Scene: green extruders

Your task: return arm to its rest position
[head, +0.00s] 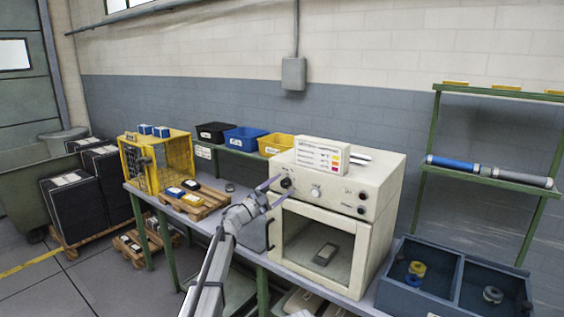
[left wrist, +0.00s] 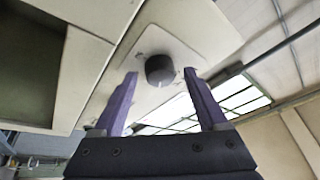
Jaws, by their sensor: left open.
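My left gripper (head: 272,192) is in front of the upper left of a cream oven-like machine (head: 383,185). Its two purple fingers are apart and empty, and they also show in the left wrist view (left wrist: 160,90). A black knob (head: 286,183) on the machine's front panel lies just beyond the fingertips. In the left wrist view the knob (left wrist: 159,70) appears between the fingertips, with a light mark on its face; I cannot tell whether they touch it. My left arm reaches up from the bottom of the head view. My right gripper is not in view.
The machine's window (head: 318,248) shows a dark item inside. A blue divided bin (head: 450,262) with several rolls is at right. A yellow cage (head: 155,160), a wooden pallet (head: 196,200) and coloured bins (head: 245,138) are at left. A green shelf (head: 480,173) stands at far right.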

